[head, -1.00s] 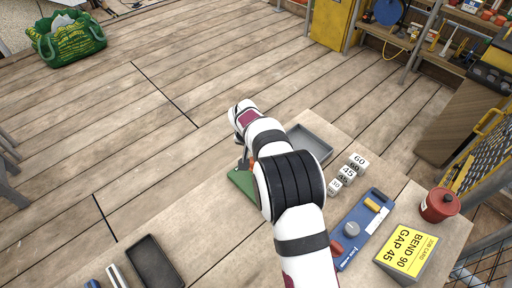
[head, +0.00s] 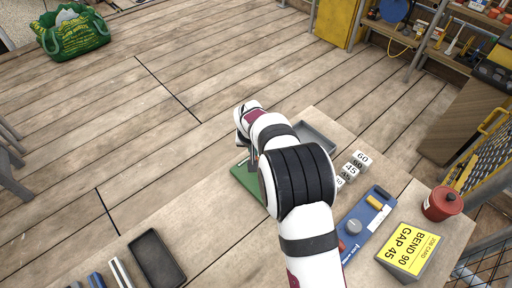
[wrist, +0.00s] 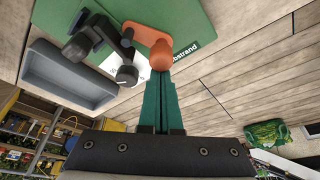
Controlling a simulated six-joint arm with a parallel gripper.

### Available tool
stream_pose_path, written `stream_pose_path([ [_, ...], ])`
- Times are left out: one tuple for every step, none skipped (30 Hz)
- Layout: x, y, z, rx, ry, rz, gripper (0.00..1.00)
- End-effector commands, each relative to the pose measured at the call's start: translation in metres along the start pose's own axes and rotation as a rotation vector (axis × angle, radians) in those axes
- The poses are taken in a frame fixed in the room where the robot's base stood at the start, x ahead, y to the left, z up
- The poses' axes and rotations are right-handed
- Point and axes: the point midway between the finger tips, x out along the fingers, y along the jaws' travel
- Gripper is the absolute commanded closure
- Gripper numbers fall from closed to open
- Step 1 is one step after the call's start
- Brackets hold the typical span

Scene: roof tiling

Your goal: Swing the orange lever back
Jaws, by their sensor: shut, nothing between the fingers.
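The orange lever (wrist: 148,38) shows in the wrist view on a green plate (wrist: 190,18), with a rounded knob at its near end. Dark jointed parts (wrist: 98,38) sit beside it on the left. My gripper (wrist: 161,73) is shut and empty, its green fingers pressed together with their tips at the lever's knob. I cannot tell if they touch it. In the head view my arm hides the lever and most of the device; only part of the green plate (head: 248,186) shows.
A grey tray (head: 318,134) lies right behind the device. Number blocks (head: 352,168), a blue tool board (head: 368,222), a red pot (head: 441,204) and a yellow job card (head: 410,250) stand to the right. A black tray (head: 157,258) lies at front left.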

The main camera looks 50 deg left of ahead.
Motion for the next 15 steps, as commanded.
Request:
stream_pose_path([
  [-0.001,-0.001,0.003,-0.028,-0.002,-0.010,1.00],
  [-0.001,-0.002,0.004,-0.050,-0.002,-0.018,1.00],
  [-0.003,-0.003,0.006,-0.082,-0.001,-0.030,1.00],
  [-0.003,-0.004,0.009,-0.107,-0.001,-0.039,1.00],
  [-0.004,-0.005,0.011,-0.134,-0.001,-0.048,1.00],
  [-0.005,-0.007,0.013,-0.170,-0.002,-0.061,1.00],
  [-0.006,-0.007,0.016,-0.197,-0.002,-0.071,1.00],
  [-0.007,-0.008,0.017,-0.225,0.000,-0.081,1.00],
  [-0.007,-0.009,0.021,-0.260,-0.001,-0.093,1.00],
  [-0.008,-0.010,0.023,-0.285,-0.002,-0.103,1.00],
  [-0.009,-0.011,0.025,-0.312,-0.002,-0.113,1.00],
  [-0.010,-0.011,0.028,-0.348,-0.001,-0.126,1.00],
  [-0.011,-0.011,0.030,-0.374,0.000,-0.135,1.00],
  [-0.012,-0.012,0.032,-0.401,-0.001,-0.145,1.00],
  [-0.013,-0.012,0.035,-0.436,-0.001,-0.157,1.00],
])
